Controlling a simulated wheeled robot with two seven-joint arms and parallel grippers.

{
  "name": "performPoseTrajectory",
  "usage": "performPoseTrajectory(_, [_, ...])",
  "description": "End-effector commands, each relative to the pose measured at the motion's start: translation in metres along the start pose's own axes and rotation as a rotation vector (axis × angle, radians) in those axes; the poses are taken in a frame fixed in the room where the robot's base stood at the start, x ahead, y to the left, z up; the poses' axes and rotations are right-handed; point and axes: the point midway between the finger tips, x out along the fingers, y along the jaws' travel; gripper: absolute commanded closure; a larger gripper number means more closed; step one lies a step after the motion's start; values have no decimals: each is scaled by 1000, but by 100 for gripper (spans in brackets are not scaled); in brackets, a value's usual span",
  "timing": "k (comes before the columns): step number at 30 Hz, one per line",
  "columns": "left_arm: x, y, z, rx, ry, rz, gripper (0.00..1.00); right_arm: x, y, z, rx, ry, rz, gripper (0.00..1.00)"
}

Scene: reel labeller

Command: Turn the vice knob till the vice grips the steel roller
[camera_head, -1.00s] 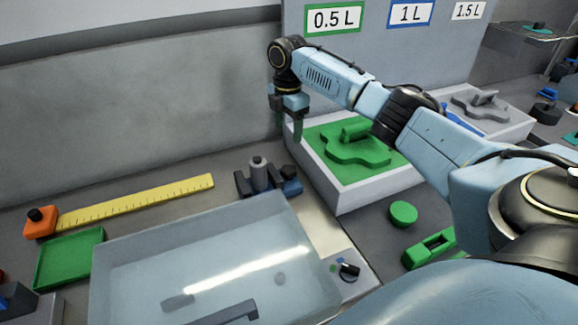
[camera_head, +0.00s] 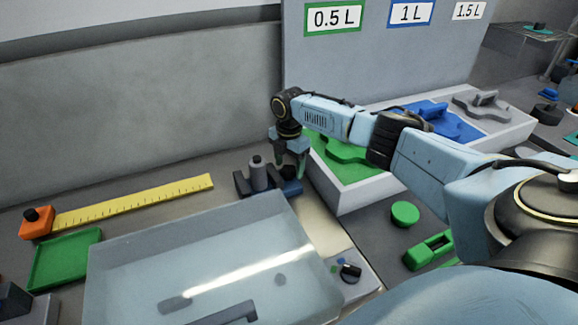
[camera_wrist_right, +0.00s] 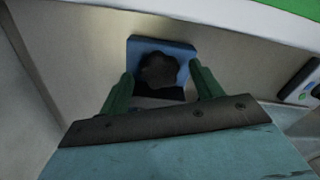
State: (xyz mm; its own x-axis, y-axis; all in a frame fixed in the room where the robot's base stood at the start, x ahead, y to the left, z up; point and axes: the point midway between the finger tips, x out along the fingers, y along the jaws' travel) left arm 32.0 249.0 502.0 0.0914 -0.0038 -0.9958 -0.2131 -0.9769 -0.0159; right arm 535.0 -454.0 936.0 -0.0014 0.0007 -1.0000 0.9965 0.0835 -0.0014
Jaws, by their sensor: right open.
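The vice (camera_head: 242,184) stands behind the clear tray, with dark jaws and a blue end block (camera_head: 292,187). The steel roller (camera_head: 259,176) stands upright between its jaws; I cannot tell whether they touch it. The dark lobed vice knob (camera_wrist_right: 159,70) shows in the right wrist view, in front of the blue block. My right gripper (camera_head: 290,170) points down just above the blue end of the vice. In the right wrist view its green fingers (camera_wrist_right: 158,88) are apart, one on each side of the knob, and not visibly touching it. My left gripper is not in view.
A large clear lidded tray (camera_head: 130,262) fills the front. A white box (camera_head: 345,205) with green, blue and grey shapes stands right of the vice. A yellow ruler (camera_head: 140,200) and green tray (camera_head: 62,262) lie left. A small switch panel (camera_head: 352,285) is at front right.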

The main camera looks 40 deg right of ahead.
Motion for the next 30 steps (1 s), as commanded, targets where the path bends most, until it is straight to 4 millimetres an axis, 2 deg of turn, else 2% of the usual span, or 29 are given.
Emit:
performPoseTrajectory(3, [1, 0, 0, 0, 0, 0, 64, 6, 0, 0, 0, 0, 1, 35])
performPoseTrajectory(11, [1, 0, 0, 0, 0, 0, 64, 7, 0, 0, 0, 0, 1, 35])
performPoseTrajectory(21, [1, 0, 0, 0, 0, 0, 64, 6, 0, 0, 0, -1, 0, 78])
performPoseTrajectory(30, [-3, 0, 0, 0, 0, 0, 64, 6, 0, 0, 36, -1, -1, 79])
